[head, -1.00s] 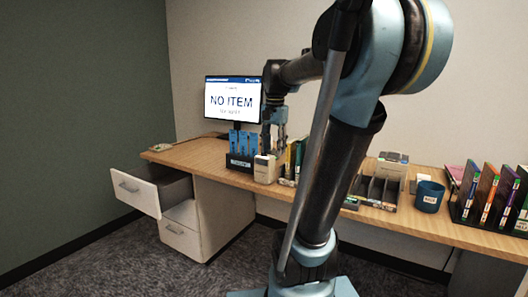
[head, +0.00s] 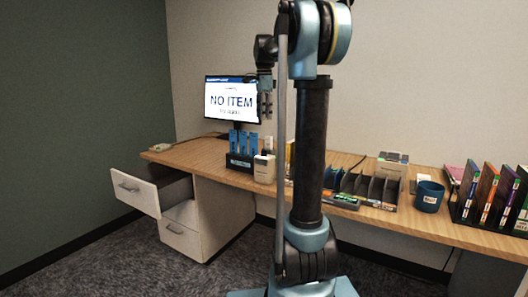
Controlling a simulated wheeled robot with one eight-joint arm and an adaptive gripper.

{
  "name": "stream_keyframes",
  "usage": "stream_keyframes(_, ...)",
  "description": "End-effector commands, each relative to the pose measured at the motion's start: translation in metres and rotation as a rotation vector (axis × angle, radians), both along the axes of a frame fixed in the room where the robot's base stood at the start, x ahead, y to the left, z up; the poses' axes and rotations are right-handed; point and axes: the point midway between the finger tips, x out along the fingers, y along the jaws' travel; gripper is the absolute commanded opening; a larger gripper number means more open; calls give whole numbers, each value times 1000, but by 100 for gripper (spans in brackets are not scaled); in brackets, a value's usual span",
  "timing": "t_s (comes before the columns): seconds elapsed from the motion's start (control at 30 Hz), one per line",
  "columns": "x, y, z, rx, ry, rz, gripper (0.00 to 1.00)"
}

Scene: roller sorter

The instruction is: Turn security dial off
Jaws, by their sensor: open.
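My gripper (head: 266,106) hangs fingers-down in front of the right edge of the monitor, above the desk. It is open, with nothing seen between its fingers. I cannot make out the security dial for certain in this view. A small pale device (head: 161,147) lies at the far left end of the wooden desk (head: 203,150), too small to read. Part of the desk's middle is hidden behind my arm.
The monitor (head: 231,98) reads "NO ITEM". A dark holder with blue items (head: 242,144) and a beige box (head: 264,169) stand below my gripper. Dark bins (head: 375,188), a blue cup (head: 429,196) and a book rack stand right. An open drawer (head: 135,190) juts out at left.

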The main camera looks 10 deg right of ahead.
Motion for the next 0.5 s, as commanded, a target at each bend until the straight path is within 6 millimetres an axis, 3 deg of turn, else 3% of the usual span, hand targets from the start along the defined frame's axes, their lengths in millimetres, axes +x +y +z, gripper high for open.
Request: stream_keyframes(0.5,0,0,-88,0,0,2,42)
